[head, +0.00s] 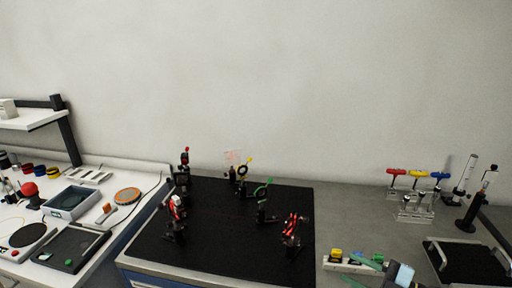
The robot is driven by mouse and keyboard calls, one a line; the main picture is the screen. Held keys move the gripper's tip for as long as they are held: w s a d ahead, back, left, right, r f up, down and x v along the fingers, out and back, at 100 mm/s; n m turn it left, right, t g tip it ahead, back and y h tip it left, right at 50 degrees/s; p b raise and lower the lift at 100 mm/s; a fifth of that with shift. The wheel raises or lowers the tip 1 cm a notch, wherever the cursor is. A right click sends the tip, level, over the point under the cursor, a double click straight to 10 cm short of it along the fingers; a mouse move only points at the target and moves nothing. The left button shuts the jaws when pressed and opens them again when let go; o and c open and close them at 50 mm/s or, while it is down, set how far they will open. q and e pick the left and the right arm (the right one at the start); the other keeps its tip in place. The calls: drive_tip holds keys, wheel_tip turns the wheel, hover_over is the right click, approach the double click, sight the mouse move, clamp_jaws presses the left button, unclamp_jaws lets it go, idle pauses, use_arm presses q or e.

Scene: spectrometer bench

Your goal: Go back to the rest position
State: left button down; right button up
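My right gripper (352,269) shows at the bottom edge, right of centre, with a pale grey-blue body and green fingers. The fingers are spread apart, and I see nothing between them. It is in front of a small pale rack (345,266) with a yellow block, partly covering it. I cannot tell whether they touch. My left gripper is out of the picture.
A black breadboard (215,255) carries several optical mounts. Hex keys with red, yellow and blue handles (418,174) stand in a clear holder at right, near a black tray (468,265). A white bench (90,222) at left holds small equipment. Grey worktop (350,210) behind the rack is clear.

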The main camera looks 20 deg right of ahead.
drive_tip(key=f+m+h, duration=0.1)
drive_tip(key=m+h, duration=0.1)
drive_tip(key=a+f+m+h, duration=0.1)
drive_tip(key=f+m+h, duration=0.1)
drive_tip(key=m+h, duration=0.1)
drive_tip(key=w+a+f+m+h, duration=0.1)
drive_tip(key=m+h, duration=0.1)
drive_tip(key=shift+f, duration=0.15)
drive_tip(key=s+a+f+m+g+h, duration=0.1)
drive_tip(key=s+a+f+m+g, duration=0.1)
drive_tip(key=s+a+m+g, duration=0.35)
drive_tip(key=s+a+f+m+g+h, duration=0.1)
drive_tip(key=s+a+f+m+g, duration=0.1)
drive_tip(key=s+a+g, duration=0.55)
drive_tip(key=s+f+b, duration=0.2)
drive_tip(key=f, duration=1.3)
drive_tip(key=s+f+b, duration=0.2)
drive_tip(key=f+b, duration=0.1)
drive_tip(key=f, duration=1.2)
drive_tip(key=s+d+f+g+b, duration=0.1)
drive_tip(key=s+d+f+b, duration=0.2)
drive_tip(key=s+f, duration=1.2)
wheel_tip(320, 180, down, 4)
drive_tip(key=shift+s+r+n+h+b, duration=0.1)
drive_tip(key=shift+s+n+h+b, duration=0.25)
drive_tip(key=shift+b, duration=0.2)
